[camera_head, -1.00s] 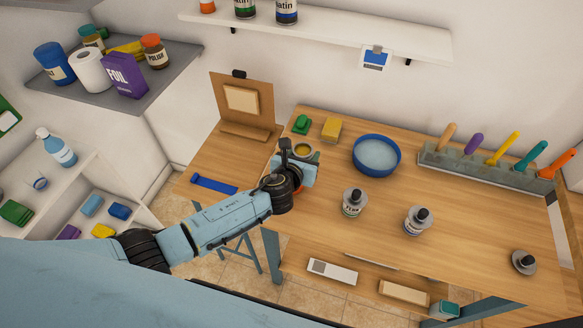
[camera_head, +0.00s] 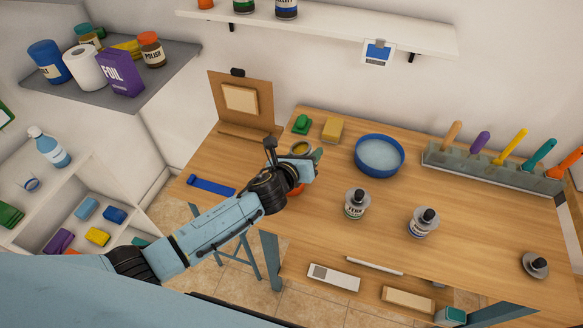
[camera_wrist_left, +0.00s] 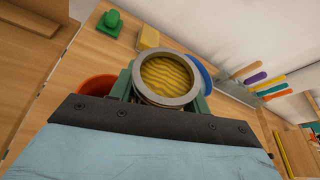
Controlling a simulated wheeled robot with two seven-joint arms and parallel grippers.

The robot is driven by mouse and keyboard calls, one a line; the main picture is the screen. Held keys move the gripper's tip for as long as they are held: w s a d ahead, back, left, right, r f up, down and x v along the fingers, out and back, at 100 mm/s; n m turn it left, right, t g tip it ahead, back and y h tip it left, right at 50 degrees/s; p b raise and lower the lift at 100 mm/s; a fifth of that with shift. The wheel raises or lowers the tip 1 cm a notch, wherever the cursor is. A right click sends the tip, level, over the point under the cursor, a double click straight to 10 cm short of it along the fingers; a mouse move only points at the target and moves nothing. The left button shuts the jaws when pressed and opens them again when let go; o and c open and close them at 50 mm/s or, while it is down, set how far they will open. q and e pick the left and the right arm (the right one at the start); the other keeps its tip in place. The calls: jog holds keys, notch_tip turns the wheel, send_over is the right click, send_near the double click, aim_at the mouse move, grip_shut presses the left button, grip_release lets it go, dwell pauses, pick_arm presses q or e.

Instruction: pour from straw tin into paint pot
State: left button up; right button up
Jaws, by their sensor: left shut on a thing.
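The straw tin (camera_wrist_left: 167,78) is a round grey-rimmed tin with rippled yellow contents, seen into its mouth in the left wrist view. Its top also shows in the head view (camera_head: 300,148). My left gripper (camera_head: 304,162) is shut on it; green fingers flank the tin in the wrist view. An orange-red pot, which I take as the paint pot (camera_wrist_left: 97,85), sits beside and below the tin. In the head view only a sliver of this pot (camera_head: 298,190) shows behind my gripper, so its inside is hidden. My right gripper is out of view.
A blue basin (camera_head: 378,156) stands right of the tin. A green object (camera_head: 301,124) and a yellow block (camera_head: 332,130) lie behind it. Bottles (camera_head: 355,204) stand toward the front, and a rack of coloured handles (camera_head: 490,169) at the back right. The bench's middle is clear.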

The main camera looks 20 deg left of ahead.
aim_at(306, 142)
pick_arm(q)
jog(key=shift+r+n+h+b, duration=0.25)
jog(key=shift+n+h+b, duration=0.05)
jog(key=shift+n+b, duration=0.25)
jog(key=shift+r+n+b, duration=0.1)
jog(key=shift+n+b, duration=0.15)
jog(key=shift+b, duration=0.05)
jog(key=shift+r+n+t+h+b, duration=0.5)
jog(key=shift+n+h+b, duration=0.1)
jog(key=shift+n+b, duration=0.15)
jog(key=shift+r+n+t+h+b, duration=0.3)
jog(key=shift+r+n+h+b, duration=0.15)
jog(key=shift+n+b, duration=0.55)
jog(key=shift+f+n+t+b, duration=0.3)
jog(key=shift+f+n+b, duration=0.25)
jog(key=shift+b, duration=0.95)
jog(key=shift+a+r+n, duration=0.1)
jog(key=shift+r+n, duration=0.1)
jog(key=shift+n, duration=0.1)
jog(key=shift+a+r+n+t+h+b, duration=0.1)
jog(key=shift+r+n+t+h+b, duration=0.3)
jog(key=shift+b, duration=0.5)
jog(key=shift+r+n, duration=0.15)
jog(key=shift+n, duration=0.85)
jog(key=shift+r+n+t+b, duration=0.3)
jog(key=shift+n+t, duration=0.2)
jog(key=shift+n, duration=0.2)
